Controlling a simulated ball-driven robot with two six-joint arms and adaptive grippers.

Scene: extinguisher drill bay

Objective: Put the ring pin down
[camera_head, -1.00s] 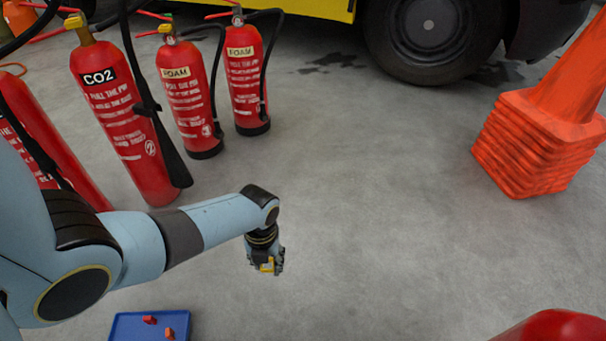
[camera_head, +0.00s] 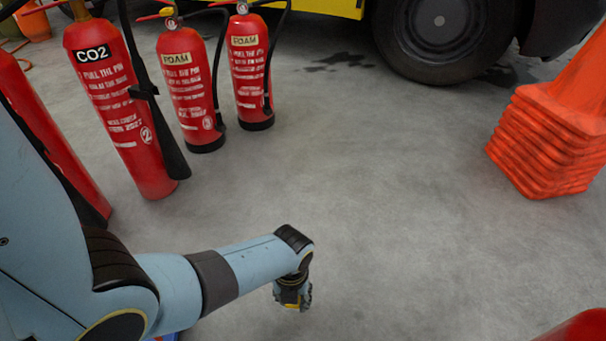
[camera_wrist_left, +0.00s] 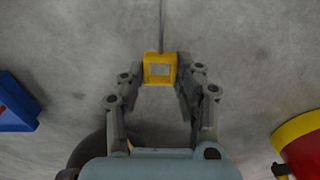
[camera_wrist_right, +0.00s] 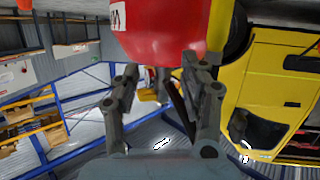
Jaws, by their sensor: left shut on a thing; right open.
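The ring pin (camera_wrist_left: 159,69) is a yellow square ring with a thin grey rod. In the left wrist view it sits between the fingertips of my left gripper (camera_wrist_left: 161,78), the rod pointing up the picture. My right gripper (camera_wrist_right: 160,75) is open in the right wrist view. A red cylindrical body (camera_wrist_right: 160,35) is just beyond its fingers; I cannot tell whether they touch.
A blue tray (camera_wrist_left: 14,118) lies left in the left wrist view; my arm hides nearly all of it in the head view. Red extinguishers (camera_head: 122,120) stand at left, stacked orange cones (camera_head: 545,140) at right. A red, yellow-banded object (camera_wrist_left: 300,145) is nearby. Central floor is clear.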

